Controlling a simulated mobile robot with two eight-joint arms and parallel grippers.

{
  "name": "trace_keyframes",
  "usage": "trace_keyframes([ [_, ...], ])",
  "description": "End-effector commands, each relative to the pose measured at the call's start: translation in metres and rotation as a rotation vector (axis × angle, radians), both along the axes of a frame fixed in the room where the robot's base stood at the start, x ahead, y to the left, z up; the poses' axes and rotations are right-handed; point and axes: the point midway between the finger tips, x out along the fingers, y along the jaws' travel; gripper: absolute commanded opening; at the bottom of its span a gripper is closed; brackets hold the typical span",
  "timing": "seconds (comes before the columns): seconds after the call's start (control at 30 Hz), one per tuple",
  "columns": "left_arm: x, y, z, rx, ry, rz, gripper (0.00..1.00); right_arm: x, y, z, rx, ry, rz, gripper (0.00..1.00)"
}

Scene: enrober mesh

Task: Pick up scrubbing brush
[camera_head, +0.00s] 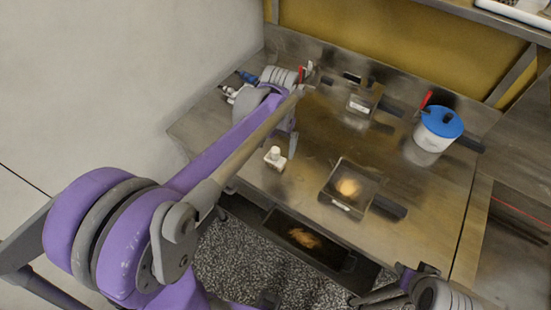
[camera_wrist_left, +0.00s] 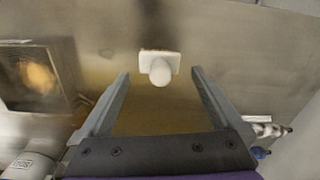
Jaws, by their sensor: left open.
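The scrubbing brush appears to be the small white block with a rounded knob (camera_head: 275,157), standing on the steel worktop near its front-left edge. In the left wrist view the brush (camera_wrist_left: 160,68) lies ahead of the fingertips, roughly centred between them, and neither finger touches it. My left gripper (camera_wrist_left: 160,75) is open and empty. In the head view my left forearm hides most of that gripper, which is close behind the brush. My right gripper (camera_head: 395,285) shows partly at the bottom right, well away from the brush; its jaw state is unclear.
A dark tray with an orange-brown item (camera_head: 347,187) stands right of the brush. Another tray (camera_head: 362,102) is farther back. A white tub with a blue lid (camera_head: 437,128) stands at the right. Blue-and-white items (camera_head: 235,88) lie back left. An open dark bin (camera_head: 310,241) is below the front edge.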

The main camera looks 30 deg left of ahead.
Motion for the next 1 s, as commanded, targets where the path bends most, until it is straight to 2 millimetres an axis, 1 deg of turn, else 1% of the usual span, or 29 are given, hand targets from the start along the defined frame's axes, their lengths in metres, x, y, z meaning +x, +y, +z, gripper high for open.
trace_keyframes([
  [0.13,0.000,0.000,-0.012,0.000,-0.001,0.000,1.00,0.000,0.000,0.001,0.000,0.000,0.000,0.35],
  [0.3,-0.001,0.000,-0.039,0.000,-0.001,0.000,1.00,0.001,0.000,0.001,0.000,-0.001,0.000,0.35],
  [0.4,-0.001,0.000,-0.050,0.000,0.000,0.000,1.00,0.000,0.000,0.000,0.000,0.000,0.000,0.35],
  [0.5,-0.001,0.000,-0.054,0.000,-0.001,0.000,1.00,0.000,0.000,0.000,0.000,0.000,0.000,0.35],
  [0.7,-0.001,0.000,-0.054,0.000,-0.001,0.000,1.00,0.000,0.000,0.000,0.000,0.000,0.000,0.35],
  [0.77,-0.001,0.000,-0.054,0.000,-0.001,0.000,0.89,0.000,0.000,0.000,0.000,0.000,0.000,0.35],
  [0.8,-0.001,0.000,-0.054,0.000,-0.001,0.000,0.82,0.000,0.000,0.000,0.000,0.000,0.000,0.35],
  [0.97,-0.001,0.000,-0.054,0.000,-0.001,0.000,0.53,0.000,0.000,0.000,0.000,0.000,0.000,0.35],
  [1.0,-0.001,0.000,-0.054,0.000,-0.001,0.000,0.46,0.000,0.000,0.000,0.000,0.000,0.000,0.35],
])
